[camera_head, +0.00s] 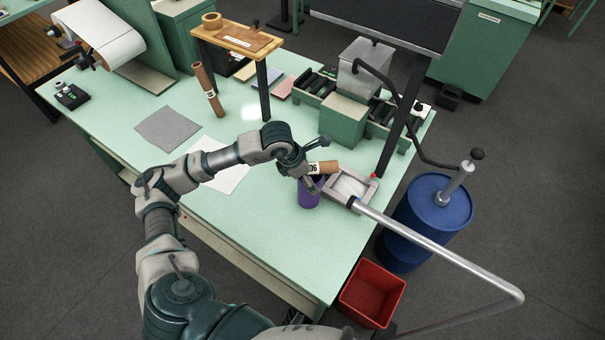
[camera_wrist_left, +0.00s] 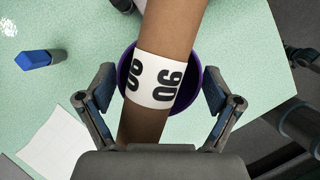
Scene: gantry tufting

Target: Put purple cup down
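The purple cup (camera_head: 309,195) is at the right part of the pale green table, below my left gripper (camera_head: 303,178). In the left wrist view the cup's dark purple rim (camera_wrist_left: 197,90) shows between the two fingers of my left gripper (camera_wrist_left: 158,88). The tube's lower end is hidden by my gripper. Whether the cup's base touches the table is hard to tell. My right gripper is not in view.
A shallow tray (camera_head: 369,197) sits just right of the cup. A metal pipe (camera_head: 440,250) runs past the table's right edge. A blue drum (camera_head: 405,255) and a red bin (camera_head: 372,292) stand on the floor. A white sheet (camera_head: 228,180) and a grey sheet (camera_head: 167,128) lie left.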

